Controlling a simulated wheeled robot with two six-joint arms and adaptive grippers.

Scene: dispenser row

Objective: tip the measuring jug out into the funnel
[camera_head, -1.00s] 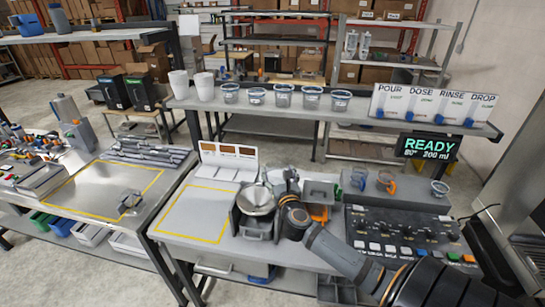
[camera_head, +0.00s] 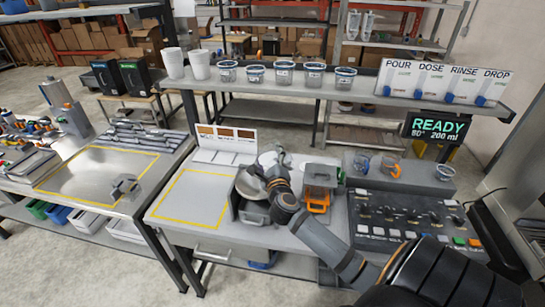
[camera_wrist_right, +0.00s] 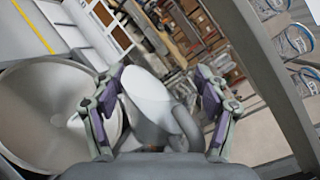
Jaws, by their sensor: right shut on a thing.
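My right gripper (camera_wrist_right: 155,105) is shut on the measuring jug (camera_wrist_right: 148,92), a pale grey cup with a loop handle. In the right wrist view its wide pale mouth shows between the two fingers. The funnel (camera_wrist_right: 55,110) is a wide, shiny metal bowl just left of the jug in that view. In the head view the funnel (camera_head: 246,186) is partly hidden behind my right gripper (camera_head: 274,166), which is at its right rim. The jug is mostly hidden there, and its exact tilt and contents cannot be told. My left gripper is not in view.
A grey box with an orange part (camera_head: 318,196) stands close to the right of my gripper. Beyond it are small cups (camera_head: 390,166) and a control panel (camera_head: 408,216). The yellow-outlined area (camera_head: 193,200) left of the funnel is clear. A raised shelf (camera_head: 300,88) with cups runs behind.

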